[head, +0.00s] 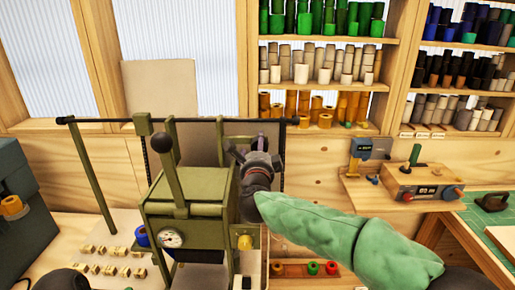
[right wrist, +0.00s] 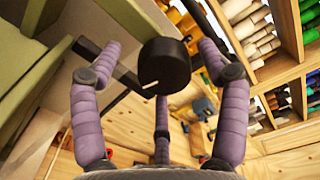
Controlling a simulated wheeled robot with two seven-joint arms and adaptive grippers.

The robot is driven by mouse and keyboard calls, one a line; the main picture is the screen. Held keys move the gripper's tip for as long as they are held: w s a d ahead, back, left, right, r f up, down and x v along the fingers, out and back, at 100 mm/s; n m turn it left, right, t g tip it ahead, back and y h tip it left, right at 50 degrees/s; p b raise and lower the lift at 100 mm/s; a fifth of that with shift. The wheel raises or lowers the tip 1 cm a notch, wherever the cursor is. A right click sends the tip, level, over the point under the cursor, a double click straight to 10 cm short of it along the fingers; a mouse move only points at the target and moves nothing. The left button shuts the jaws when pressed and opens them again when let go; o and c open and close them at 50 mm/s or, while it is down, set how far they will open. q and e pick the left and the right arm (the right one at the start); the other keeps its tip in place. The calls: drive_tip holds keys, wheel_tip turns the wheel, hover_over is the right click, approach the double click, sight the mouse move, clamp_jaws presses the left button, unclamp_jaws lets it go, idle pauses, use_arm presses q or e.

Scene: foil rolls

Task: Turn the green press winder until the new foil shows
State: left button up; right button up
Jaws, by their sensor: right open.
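The green press (head: 184,214) stands at the left centre in the head view, with a lever, a round gauge and a yellow knob on it. My right gripper (head: 260,156) is beside the press's upper right side and hides most of the winder there. In the right wrist view, the winder's round black knob (right wrist: 164,66) is between my open purple fingers, and its dark crank arm (right wrist: 112,66) runs left towards the green frame. The fingers look apart from the knob; I cannot tell whether any touches. My left gripper is not seen. The foil is not clearly seen.
Shelves of coloured foil rolls (head: 318,64) stand behind. Small brass type blocks (head: 98,268) lie at the left. A wooden holder with coloured knobs (head: 306,269) is below my right forearm.

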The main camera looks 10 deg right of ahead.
drive_tip(key=s+a, duration=0.2)
drive_tip(key=s, duration=0.8)
drive_tip(key=shift+c, duration=0.2)
